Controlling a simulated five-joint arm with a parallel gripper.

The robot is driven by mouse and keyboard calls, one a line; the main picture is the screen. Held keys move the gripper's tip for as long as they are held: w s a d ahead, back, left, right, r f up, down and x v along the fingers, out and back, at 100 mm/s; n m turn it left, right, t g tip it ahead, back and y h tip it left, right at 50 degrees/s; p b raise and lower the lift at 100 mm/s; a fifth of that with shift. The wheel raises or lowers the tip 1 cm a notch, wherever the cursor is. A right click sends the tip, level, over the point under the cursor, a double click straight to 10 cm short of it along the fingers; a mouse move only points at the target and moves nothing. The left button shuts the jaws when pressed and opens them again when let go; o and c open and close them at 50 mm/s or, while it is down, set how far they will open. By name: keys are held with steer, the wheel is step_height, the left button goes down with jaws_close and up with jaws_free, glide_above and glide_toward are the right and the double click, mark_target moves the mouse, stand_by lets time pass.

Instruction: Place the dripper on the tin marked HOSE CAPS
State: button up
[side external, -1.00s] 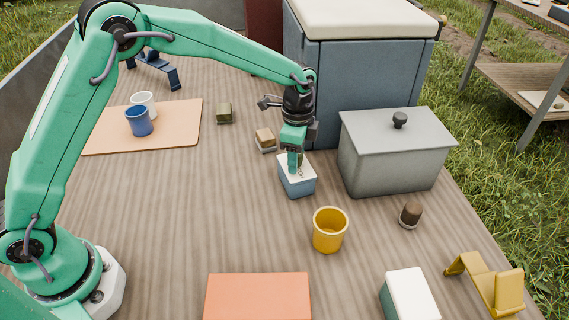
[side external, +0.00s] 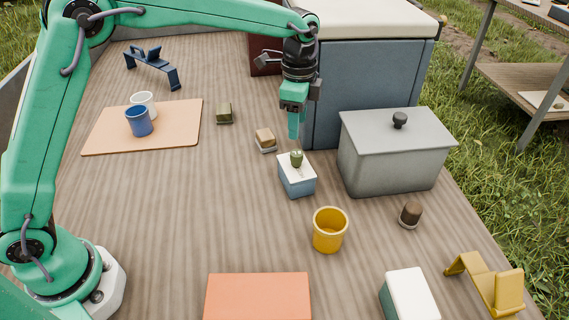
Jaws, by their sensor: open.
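A small olive-green piece, which looks like the dripper (side external: 296,158), stands on the white lid of a small blue tin (side external: 298,184). It looks upright and rests near the back of the lid. I cannot read any marking on the tin at this size. My gripper (side external: 294,138) is open and empty, pointing down just above the green piece, with a small gap between them. Another tin with a white lid (side external: 409,297) and a teal side stands at the front right, and its marking cannot be read either.
A yellow cup (side external: 330,230) stands in front of the blue tin. A grey lidded box (side external: 395,160) is close on the right, with a large blue cabinet (side external: 370,85) behind. A small brush-like block (side external: 265,140) lies left of the tin.

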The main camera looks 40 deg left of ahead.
steer(key=shift+r, duration=1.05)
steer(key=s+a+r+n+t, duration=0.2)
steer(key=s+a+r+n, duration=0.25)
steer(key=s, duration=0.25)
steer(key=s+a+r+n+t, duration=0.1)
steer(key=s+a+r+n, duration=0.2)
steer(key=s+a+r, duration=0.3)
steer(key=s+a+f+n+t, duration=0.1)
steer(key=s+a+f+n, duration=0.1)
steer(key=s, duration=0.5)
steer(key=s+a+f+n+t, duration=0.1)
steer(key=s+a+f+n, duration=0.2)
steer(key=s, duration=0.5)
steer(key=shift+a+n+t, duration=0.2)
steer(key=shift+n+t, duration=0.1)
steer(key=shift+n, duration=0.45)
